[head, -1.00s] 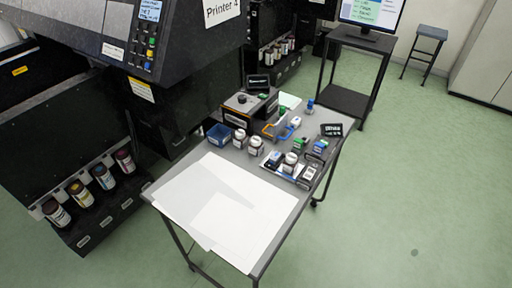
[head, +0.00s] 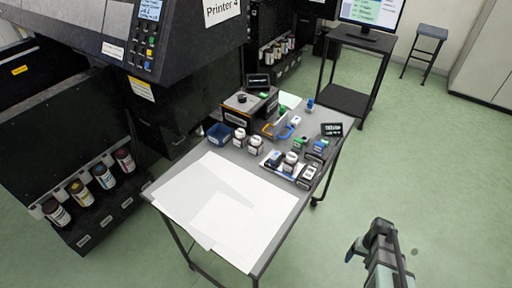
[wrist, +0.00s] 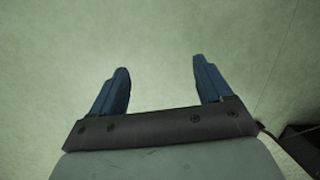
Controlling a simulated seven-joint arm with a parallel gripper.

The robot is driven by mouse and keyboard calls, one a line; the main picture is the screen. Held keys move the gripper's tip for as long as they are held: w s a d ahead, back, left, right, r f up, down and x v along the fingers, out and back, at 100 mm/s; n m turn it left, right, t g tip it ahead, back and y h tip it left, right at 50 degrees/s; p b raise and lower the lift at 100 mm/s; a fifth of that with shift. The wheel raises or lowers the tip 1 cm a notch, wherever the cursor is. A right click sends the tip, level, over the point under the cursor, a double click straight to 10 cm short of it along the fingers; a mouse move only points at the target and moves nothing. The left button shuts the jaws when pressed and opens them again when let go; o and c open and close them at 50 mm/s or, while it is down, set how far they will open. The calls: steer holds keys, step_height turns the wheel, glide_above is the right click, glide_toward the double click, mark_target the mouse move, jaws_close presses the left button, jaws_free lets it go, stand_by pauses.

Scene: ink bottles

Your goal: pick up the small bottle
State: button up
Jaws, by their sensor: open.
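Several small bottles stand on the grey cart in the head view. Two white bottles with dark caps, one on the left (head: 240,138) and one on the right (head: 256,146), stand behind the white sheets. Another white bottle (head: 291,158) stands among small boxes on the right. A blue-capped bottle (head: 309,104) stands near the back. I cannot tell which one is the task's small bottle. My gripper (wrist: 160,68) is open and empty over green floor in the wrist view. In the head view my gripper (head: 370,240) is right of the cart, apart from the bottles.
White sheets (head: 225,208) cover the near part of the cart (head: 303,203). A blue bin (head: 219,134), a black box (head: 237,108) and small boxes crowd its far part. The printer (head: 165,105) stands at left.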

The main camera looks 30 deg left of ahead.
steer(key=w+a+r+n+t, duration=0.1)
steer(key=w+a+r, duration=0.25)
steer(key=w, duration=0.25)
steer(key=w+a+r+t, duration=0.1)
steer(key=w+a+r, duration=0.2)
steer(key=w+r, duration=0.3)
steer(key=w+a+r+n+t+y, duration=0.1)
steer(key=w+a+r, duration=0.5)
steer(key=r, duration=0.3)
steer(key=w+a+r+n+t, duration=0.1)
steer(key=w+a+r+n, duration=0.1)
steer(key=w+a+r, duration=0.5)
steer(key=w+a+r+n+t+y, duration=0.1)
steer(key=w+a+r, duration=0.35)
steer(key=r, duration=0.55)
step_height(320, 180, up, 8)
steer(key=r+n+g+h, duration=0.1)
steer(key=n+g+h, duration=0.1)
steer(key=n, duration=0.8)
glide_above(256, 139)
steer(key=f, duration=0.8)
steer(key=shift+w+a+f, duration=0.15)
steer(key=shift+w+f, duration=0.2)
steer(key=shift+w, duration=0.05)
steer(key=shift+s+f, duration=0.2)
steer(key=shift+f, duration=1.15)
steer(key=shift+s+f, duration=0.15)
steer(key=shift+f, duration=1.15)
